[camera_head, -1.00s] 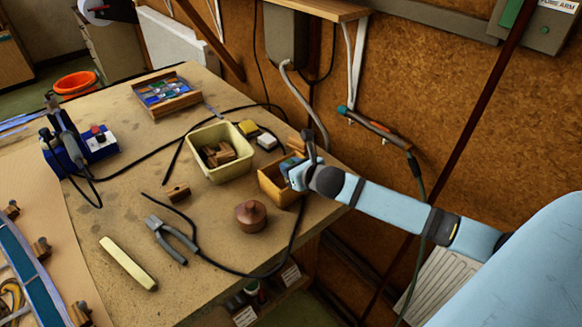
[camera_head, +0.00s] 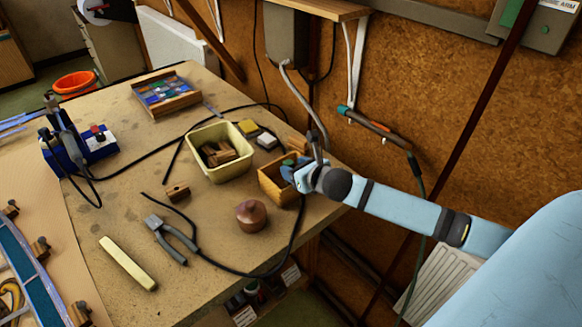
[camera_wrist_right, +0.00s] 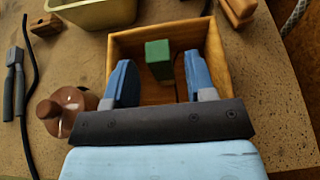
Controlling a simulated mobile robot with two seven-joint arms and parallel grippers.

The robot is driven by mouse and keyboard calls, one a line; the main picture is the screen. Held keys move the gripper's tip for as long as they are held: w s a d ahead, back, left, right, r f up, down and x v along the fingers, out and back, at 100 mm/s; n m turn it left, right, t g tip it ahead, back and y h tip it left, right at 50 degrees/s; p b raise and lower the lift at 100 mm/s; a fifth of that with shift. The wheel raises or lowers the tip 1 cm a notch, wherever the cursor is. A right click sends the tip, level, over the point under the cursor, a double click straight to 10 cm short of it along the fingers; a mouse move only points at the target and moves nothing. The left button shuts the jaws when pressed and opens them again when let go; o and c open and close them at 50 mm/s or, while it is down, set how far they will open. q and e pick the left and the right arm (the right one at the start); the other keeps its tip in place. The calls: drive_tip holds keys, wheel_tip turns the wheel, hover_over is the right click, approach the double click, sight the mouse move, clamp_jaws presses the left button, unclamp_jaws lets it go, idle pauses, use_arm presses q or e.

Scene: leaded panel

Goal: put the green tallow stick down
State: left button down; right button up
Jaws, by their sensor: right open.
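The green tallow stick (camera_wrist_right: 158,60) is in the small wooden box (camera_wrist_right: 212,60), seen between my right gripper's blue fingers with gaps on both sides. Its lower end is hard to make out, so I cannot tell whether it rests on the box floor. My right gripper (camera_wrist_right: 158,80) is open, with its fingers over the box's near part. In the head view my right gripper (camera_head: 291,172) is at the wooden box (camera_head: 283,193) near the bench's right edge, partly covering it. My left gripper is in neither view.
A cream tub (camera_head: 218,172) of wooden blocks stands left of the box. A brown lidded pot (camera_head: 251,215), pliers (camera_head: 167,240) and a pale yellow stick (camera_head: 128,263) lie nearer. A black cable crosses the bench. The corkboard wall (camera_head: 440,110) is close behind my right arm.

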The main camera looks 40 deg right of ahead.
drive_tip(key=v, duration=1)
